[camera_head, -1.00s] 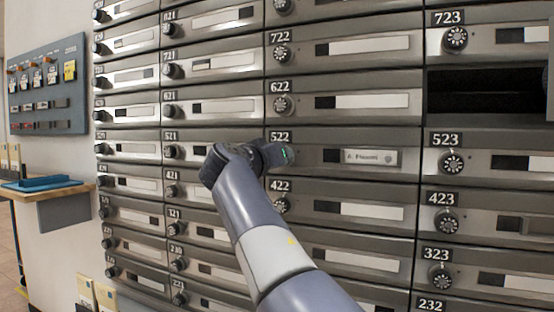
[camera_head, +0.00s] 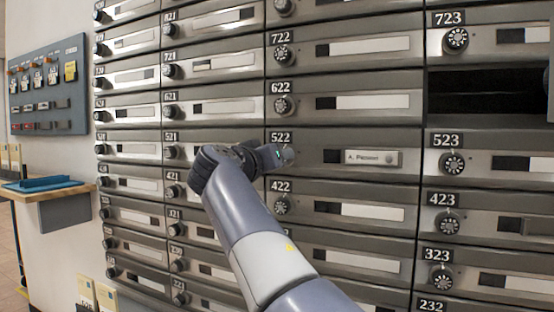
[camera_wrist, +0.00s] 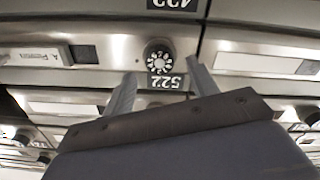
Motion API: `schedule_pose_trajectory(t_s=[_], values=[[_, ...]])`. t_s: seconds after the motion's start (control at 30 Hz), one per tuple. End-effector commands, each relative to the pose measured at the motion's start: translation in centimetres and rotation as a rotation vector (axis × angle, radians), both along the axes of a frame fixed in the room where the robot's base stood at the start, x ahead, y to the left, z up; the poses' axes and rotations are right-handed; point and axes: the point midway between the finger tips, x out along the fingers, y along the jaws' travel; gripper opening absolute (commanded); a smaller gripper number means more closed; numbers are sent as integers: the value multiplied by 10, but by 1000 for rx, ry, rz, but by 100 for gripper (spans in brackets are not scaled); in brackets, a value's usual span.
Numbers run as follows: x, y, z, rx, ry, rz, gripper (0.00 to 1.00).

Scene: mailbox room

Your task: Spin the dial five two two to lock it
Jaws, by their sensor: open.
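Mailbox 522 (camera_head: 335,141) is in the middle column, with a white name card (camera_head: 372,157) on its front. Its number plate also shows upside down in the wrist view (camera_wrist: 166,82). The dial of 522 (camera_wrist: 159,60) is black with a light numbered face and shows in the wrist view just past my fingers. In the head view my gripper mostly covers that dial. My gripper (camera_wrist: 160,88) is open, its two fingers apart, one to each side of the 522 plate and short of the dial. Nothing is between the fingers.
Dial 622 (camera_head: 283,105) is above and dial 422 (camera_head: 282,205) below. An open dark compartment (camera_head: 487,95) is at the upper right. A blue tray (camera_head: 42,184) lies on a wooden ledge at the left, under a grey key board (camera_head: 48,85).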

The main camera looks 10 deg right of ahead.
Motion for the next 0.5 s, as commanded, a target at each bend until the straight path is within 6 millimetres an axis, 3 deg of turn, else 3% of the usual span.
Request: schedule_pose_trajectory(t_s=[0.23, 0.5], values=[[-42, 32, 1, -1, 0, 5, 56], [-63, 46, 0, 0, 1, 2, 56]])
